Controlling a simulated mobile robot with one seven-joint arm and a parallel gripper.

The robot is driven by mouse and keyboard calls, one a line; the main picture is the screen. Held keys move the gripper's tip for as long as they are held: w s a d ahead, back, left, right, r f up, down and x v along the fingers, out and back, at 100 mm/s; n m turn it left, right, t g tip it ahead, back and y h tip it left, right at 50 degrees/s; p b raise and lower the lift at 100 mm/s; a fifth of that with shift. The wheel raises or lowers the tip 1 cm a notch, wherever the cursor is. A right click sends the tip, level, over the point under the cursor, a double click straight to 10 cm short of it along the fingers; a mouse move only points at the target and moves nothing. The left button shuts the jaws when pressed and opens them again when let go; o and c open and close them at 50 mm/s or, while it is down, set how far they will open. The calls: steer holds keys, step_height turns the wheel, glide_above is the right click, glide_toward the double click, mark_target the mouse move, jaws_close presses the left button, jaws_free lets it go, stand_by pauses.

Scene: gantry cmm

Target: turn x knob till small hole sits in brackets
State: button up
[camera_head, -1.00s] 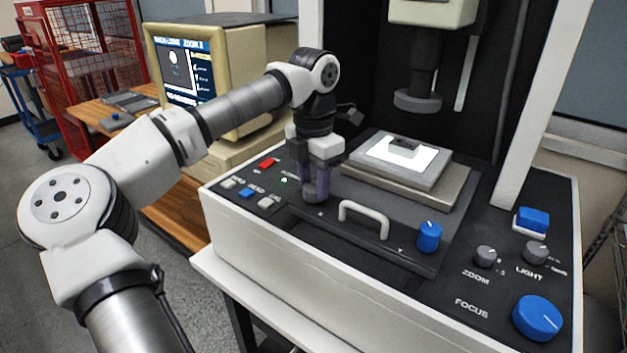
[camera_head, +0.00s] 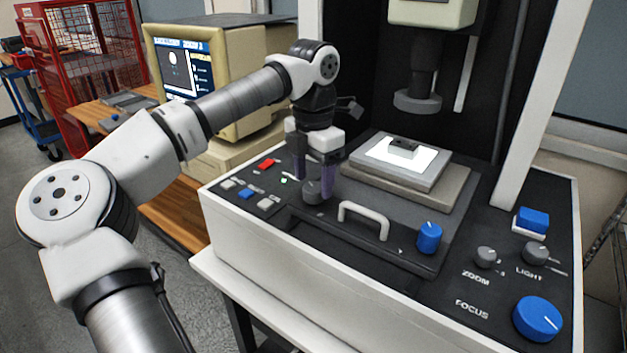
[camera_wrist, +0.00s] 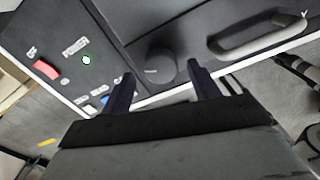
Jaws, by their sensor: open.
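My gripper (camera_head: 313,192) is open, with one dark finger on each side of this knob and gaps visible in the wrist view (camera_wrist: 162,76). The monitor screen (camera_head: 178,70) at the left shows a pale round shape and text. The small hole and brackets are too small to tell.
A pale handle (camera_head: 364,219) and a blue knob (camera_head: 429,237) are right of my gripper. Zoom (camera_head: 486,257), light (camera_head: 536,252) and focus (camera_head: 537,318) knobs are farther right. A red switch (camera_head: 267,163) and small buttons are left. The lens (camera_head: 418,100) hangs above the stage.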

mark_target(314, 187)
step_height(314, 187, up, 13)
steer(key=shift+f, duration=0.2)
